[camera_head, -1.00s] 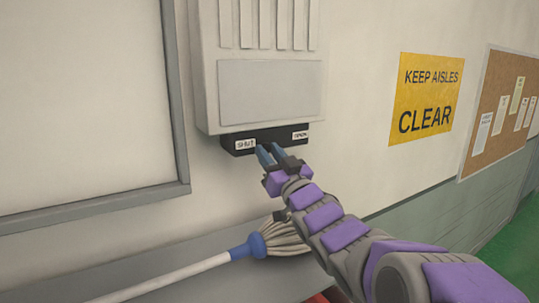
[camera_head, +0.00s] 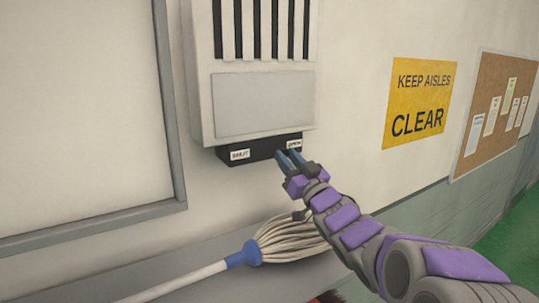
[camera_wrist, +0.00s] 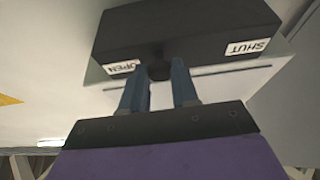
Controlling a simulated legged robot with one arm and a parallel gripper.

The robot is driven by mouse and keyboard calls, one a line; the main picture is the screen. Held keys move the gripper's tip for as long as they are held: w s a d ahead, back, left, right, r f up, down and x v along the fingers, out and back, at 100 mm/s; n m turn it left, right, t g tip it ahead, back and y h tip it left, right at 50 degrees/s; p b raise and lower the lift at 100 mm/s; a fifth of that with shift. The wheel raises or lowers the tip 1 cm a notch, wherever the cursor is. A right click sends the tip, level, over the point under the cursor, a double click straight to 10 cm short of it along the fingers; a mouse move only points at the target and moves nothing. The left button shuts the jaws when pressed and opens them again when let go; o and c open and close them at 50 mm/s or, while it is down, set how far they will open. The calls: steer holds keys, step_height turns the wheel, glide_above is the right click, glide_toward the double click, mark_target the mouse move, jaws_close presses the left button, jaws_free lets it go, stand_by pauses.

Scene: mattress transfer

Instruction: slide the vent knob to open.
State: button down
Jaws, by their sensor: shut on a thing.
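The vent (camera_head: 262,105) is a pale wall box with dark open slots at its top in the head view. A black strip (camera_head: 262,149) runs along its bottom edge, labelled SHUT at left and OPEN at right. My gripper (camera_head: 287,158) is at this strip, close to the OPEN label. In the wrist view, the dark vent knob (camera_wrist: 158,70) sits between the blue fingers of my gripper (camera_wrist: 158,75), near the OPEN label. The gripper is shut on the knob. In the head view the fingers hide the knob.
A mop (camera_head: 285,240) with a white handle and blue collar is below the vent. A framed board (camera_head: 80,110) hangs at left. A yellow sign (camera_head: 418,103) and a cork board (camera_head: 490,115) are on the wall at right.

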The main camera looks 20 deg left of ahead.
steer(key=shift+w+d+r, duration=0.1)
steer(key=shift+w+d, duration=0.4)
steer(key=shift+d, duration=0.05)
steer(key=shift+a, duration=0.1)
steer(key=shift+s, duration=0.1)
steer(key=c, duration=1.3)
jaws_free()
steer(key=o, duration=0.4)
steer(key=shift+w+d, duration=0.2)
steer(key=shift+w, duration=0.05)
steer(key=shift+s, duration=0.1)
